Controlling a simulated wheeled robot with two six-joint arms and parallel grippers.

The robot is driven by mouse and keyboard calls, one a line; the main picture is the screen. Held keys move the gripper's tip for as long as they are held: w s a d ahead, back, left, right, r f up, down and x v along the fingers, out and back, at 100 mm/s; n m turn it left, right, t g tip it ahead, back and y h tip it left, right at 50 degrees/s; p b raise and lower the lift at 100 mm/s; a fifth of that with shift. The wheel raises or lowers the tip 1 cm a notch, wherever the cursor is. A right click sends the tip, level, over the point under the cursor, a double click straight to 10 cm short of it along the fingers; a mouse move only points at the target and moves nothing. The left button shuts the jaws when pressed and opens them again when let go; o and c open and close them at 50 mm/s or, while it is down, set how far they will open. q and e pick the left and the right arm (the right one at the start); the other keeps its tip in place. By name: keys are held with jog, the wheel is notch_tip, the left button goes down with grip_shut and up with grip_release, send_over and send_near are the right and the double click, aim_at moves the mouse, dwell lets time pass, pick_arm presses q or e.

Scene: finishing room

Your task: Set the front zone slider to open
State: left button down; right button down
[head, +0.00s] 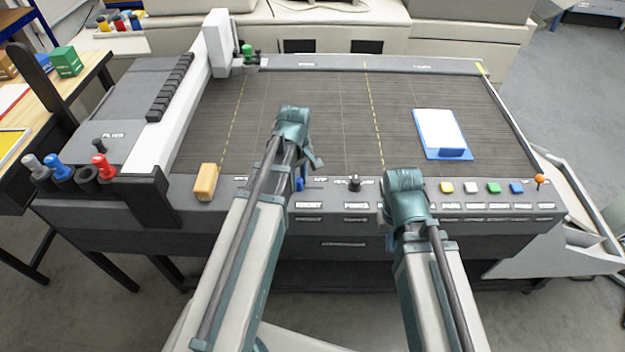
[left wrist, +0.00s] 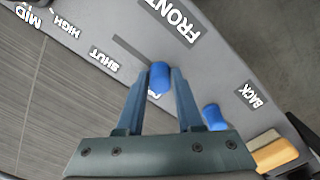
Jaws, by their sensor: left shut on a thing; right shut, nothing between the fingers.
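The blue front zone slider knob (left wrist: 159,76) stands beside the FRONT label (left wrist: 170,20) in the left wrist view. My left gripper (left wrist: 158,84) is shut on this knob, one finger on each side. The slider's dark slot (left wrist: 128,46) runs from the knob toward the SHUT label (left wrist: 103,61). The knob is at the opposite end of the visible slot, where a white mark is mostly hidden behind it. My right gripper (head: 390,241) is shut and empty, low by the front panel in the head view.
A second blue knob (left wrist: 212,116) stands near the BACK label (left wrist: 252,96). A yellow-orange block (head: 206,182) sits on the panel's left. A black knob (head: 354,183) stands between my grippers. Coloured buttons (head: 493,188) line the right. A blue clipboard (head: 440,136) lies on the bed.

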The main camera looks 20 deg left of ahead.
pick_arm(q)
jog(key=shift+a, duration=0.25)
jog(key=c, duration=0.5)
grip_release()
jog(key=shift+s+a, duration=0.1)
jog(key=shift+c, duration=0.2)
jog(key=shift+r, duration=0.15)
jog(key=shift+r+p, duration=0.5)
jog(key=shift+p, duration=0.2)
notch_tip(320, 180, up, 12)
jog(key=p, duration=1.2)
jog(key=shift+r, duration=0.25)
